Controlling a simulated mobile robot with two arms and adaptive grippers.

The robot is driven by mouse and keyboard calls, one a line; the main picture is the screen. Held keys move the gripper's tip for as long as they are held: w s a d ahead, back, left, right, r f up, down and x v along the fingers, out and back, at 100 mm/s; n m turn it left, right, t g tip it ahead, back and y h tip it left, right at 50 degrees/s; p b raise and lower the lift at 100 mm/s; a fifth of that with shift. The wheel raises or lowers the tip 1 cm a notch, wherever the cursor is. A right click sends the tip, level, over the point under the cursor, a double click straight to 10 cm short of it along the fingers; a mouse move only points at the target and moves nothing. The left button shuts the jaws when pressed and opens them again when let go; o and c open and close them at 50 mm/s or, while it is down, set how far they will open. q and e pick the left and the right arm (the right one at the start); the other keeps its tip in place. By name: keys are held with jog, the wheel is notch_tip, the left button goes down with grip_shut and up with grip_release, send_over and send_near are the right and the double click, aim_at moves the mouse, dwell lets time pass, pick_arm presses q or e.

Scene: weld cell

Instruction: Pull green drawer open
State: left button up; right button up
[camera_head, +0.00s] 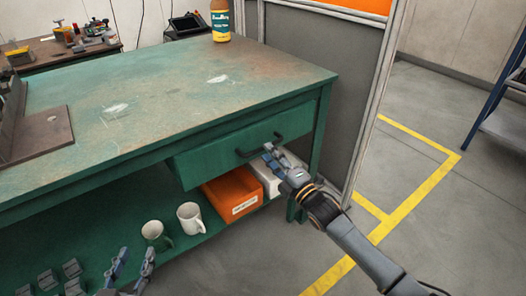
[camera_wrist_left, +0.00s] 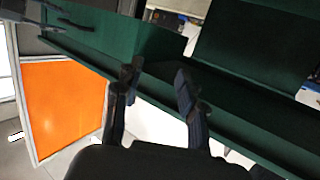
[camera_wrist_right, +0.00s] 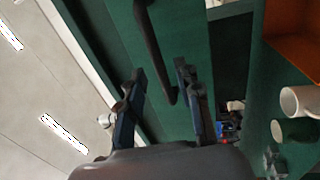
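The green drawer (camera_head: 215,163) sits under the top of a green workbench. Its front carries a black bar handle (camera_head: 258,146), which also shows in the right wrist view (camera_wrist_right: 152,45). My right gripper (camera_head: 270,157) is at the drawer front by the handle. In the right wrist view its fingers (camera_wrist_right: 160,85) are apart, with one end of the handle appearing between them; contact is not clear. My left gripper (camera_head: 132,268) is open and empty, low in front of the bench, and its spread fingers show in the left wrist view (camera_wrist_left: 158,80).
On the lower shelf are an orange bin (camera_head: 232,193), a white box (camera_head: 268,180) and two mugs (camera_head: 189,217) (camera_head: 156,235). A bottle (camera_head: 220,20) stands at the bench's back edge. A grey partition (camera_head: 335,75) stands beside the bench. The floor (camera_head: 430,200) at right is clear.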

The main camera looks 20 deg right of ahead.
jog(key=shift+b+x, duration=0.35)
jog(key=shift+x, duration=1.55)
pick_arm(q)
jog(key=r+t, duration=0.1)
jog(key=r, duration=0.1)
jog(key=r+t, duration=0.1)
jog(key=r, duration=0.1)
jog(key=shift+w+d+t, duration=0.3)
jog(key=shift+w+d, duration=0.1)
pick_arm(e)
jog(key=shift+c, duration=0.2)
grip_shut()
